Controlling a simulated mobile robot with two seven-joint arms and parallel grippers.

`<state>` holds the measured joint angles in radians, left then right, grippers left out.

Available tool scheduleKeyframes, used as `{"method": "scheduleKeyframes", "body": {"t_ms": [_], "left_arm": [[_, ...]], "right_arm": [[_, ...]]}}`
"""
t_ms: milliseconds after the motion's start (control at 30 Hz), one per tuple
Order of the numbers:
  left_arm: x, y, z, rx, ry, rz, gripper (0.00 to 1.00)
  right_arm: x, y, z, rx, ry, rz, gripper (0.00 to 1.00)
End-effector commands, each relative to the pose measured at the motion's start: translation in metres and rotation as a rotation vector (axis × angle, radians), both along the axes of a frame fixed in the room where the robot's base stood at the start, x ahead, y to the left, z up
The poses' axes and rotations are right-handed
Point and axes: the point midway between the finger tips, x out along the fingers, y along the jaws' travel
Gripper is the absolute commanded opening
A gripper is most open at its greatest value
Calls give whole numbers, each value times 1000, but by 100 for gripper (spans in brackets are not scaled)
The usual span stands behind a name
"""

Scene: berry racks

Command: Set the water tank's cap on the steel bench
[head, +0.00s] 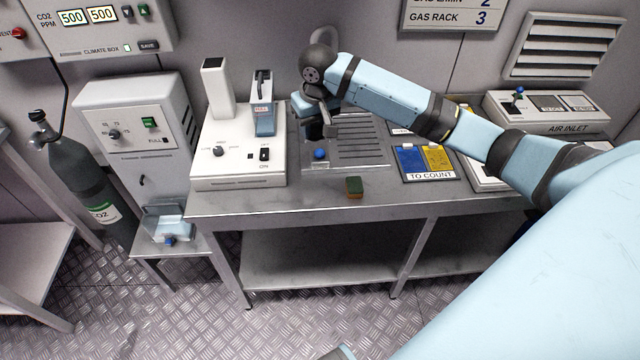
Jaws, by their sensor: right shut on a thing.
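The water tank (182,222) is a clear box with bluish water, standing on a low stand at the left, with a small blue part at its front. My right gripper (319,136) points down over the back of the steel bench (300,199). It is shut on the cap (320,155), a small round blue piece showing just below the dark fingers. The fingers hide part of the hold, and I cannot tell whether the cap touches the bench top. My left gripper is out of view.
A white instrument (237,170) stands on the bench left of the gripper. A green and brown sponge-like block (354,187) lies near the front edge. Bare steel runs along the front edge.

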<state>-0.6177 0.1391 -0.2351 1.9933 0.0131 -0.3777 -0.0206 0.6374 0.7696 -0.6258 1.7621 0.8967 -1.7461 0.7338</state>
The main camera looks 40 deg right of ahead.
Motion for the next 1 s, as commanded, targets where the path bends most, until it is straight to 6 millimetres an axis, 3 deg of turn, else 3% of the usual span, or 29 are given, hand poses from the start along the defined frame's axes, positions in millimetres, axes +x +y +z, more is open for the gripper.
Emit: {"method": "scheduleKeyframes", "body": {"t_ms": [167,600,1000], "left_arm": [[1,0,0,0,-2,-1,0],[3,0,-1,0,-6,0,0],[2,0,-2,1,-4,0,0]], "right_arm": [[-1,-1,-20,-1,2,-4,17],[-1,0,-132,0,2,-4,17],[-1,-1,-174,-2,2,-2,17]]}}
